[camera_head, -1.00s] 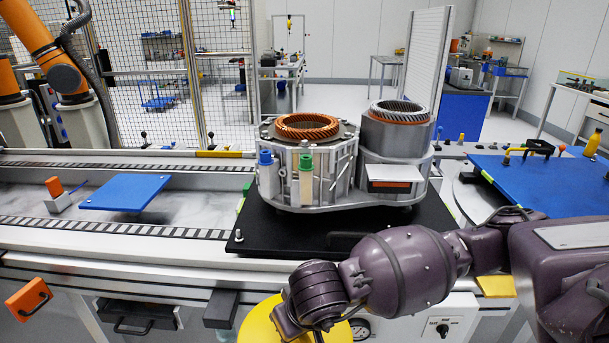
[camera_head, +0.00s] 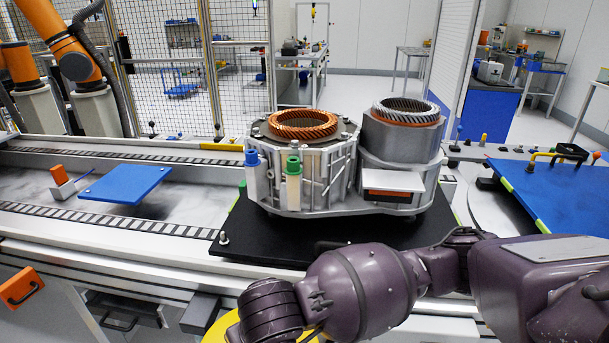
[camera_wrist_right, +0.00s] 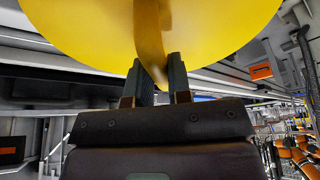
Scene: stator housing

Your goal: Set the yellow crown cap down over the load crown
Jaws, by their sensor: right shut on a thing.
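The yellow crown cap (camera_head: 218,331) shows only in part at the bottom edge of the head view, mostly hidden by my right arm. In the right wrist view it is a wide yellow disc (camera_wrist_right: 215,30) with a strap-like handle (camera_wrist_right: 149,35). My right gripper (camera_wrist_right: 158,76) is shut on that handle. The stator housing (camera_head: 300,185) stands upright beyond my arm, with a copper-wound crown (camera_head: 303,124) on the left and a grey toothed crown (camera_head: 405,110) on the right. I cannot tell which is the load crown. The cap is apart from both. My left gripper is not in view.
The housing sits on a black plate (camera_head: 255,241) at the bench's front. A blue table (camera_head: 562,195) with fittings is at right. Blue and green plugs rise at the housing's front.

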